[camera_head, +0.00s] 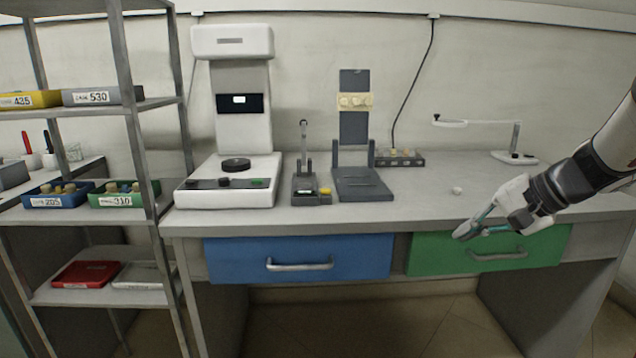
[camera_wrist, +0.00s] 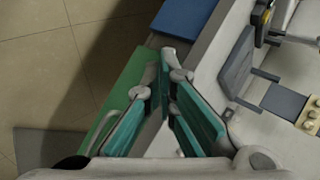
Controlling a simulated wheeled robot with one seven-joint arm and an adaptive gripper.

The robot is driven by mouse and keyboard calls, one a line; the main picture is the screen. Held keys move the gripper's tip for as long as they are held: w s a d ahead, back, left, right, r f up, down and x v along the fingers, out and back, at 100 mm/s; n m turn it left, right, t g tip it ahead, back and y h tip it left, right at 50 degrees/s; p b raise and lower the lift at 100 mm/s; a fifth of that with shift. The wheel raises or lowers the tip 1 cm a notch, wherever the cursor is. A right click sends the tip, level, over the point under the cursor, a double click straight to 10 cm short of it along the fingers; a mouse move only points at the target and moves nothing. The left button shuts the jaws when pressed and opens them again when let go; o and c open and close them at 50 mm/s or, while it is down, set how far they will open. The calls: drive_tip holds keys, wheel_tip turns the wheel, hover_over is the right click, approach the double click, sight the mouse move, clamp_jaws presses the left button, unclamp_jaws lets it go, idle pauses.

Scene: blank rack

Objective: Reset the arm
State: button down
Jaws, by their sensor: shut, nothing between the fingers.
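My arm comes in from the right in the head view. My gripper (camera_head: 468,232) hangs in front of the bench's right part, over the green drawer front (camera_head: 425,256) in the picture. Its teal-padded fingers point left and are shut with nothing held. In the wrist view my gripper (camera_wrist: 165,75) points up the picture, with the green drawer (camera_wrist: 128,90) to its left and the bench top to its right. I cannot tell the exact gap between the fingers and the bench edge.
The bench top (camera_head: 420,205) carries a white machine (camera_head: 245,130), a grey stand (camera_head: 362,182), a small device (camera_head: 312,190) and a lamp (camera_head: 515,157). A blue drawer (camera_head: 340,250) is shut. A shelf rack (camera_head: 130,110) with bins stands left.

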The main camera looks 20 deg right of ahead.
drive_tip(key=s+a+r+n+g, duration=0.1)
drive_tip(key=s+a+n+g, duration=0.3)
drive_tip(key=a, duration=0.6)
drive_tip(key=s+a+n+g, duration=0.1)
drive_tip(key=s+a+n, duration=0.1)
drive_tip(key=s+a, duration=0.65)
drive_tip(key=s+a+f+n+g+h, duration=0.1)
drive_tip(key=s+a+f+n+h, duration=0.15)
drive_tip(key=s, duration=0.55)
drive_tip(key=s+a+f+n+g+h, duration=0.1)
drive_tip(key=s+a+n+g+h, duration=0.15)
drive_tip(key=s, duration=0.55)
wheel_tip(320, 180, up, 34)
drive_tip(key=t+p, duration=0.5)
drive_tip(key=p, duration=2.7)
drive_tip(key=shift+n+y, duration=0.4)
drive_tip(key=shift+w, duration=0.15)
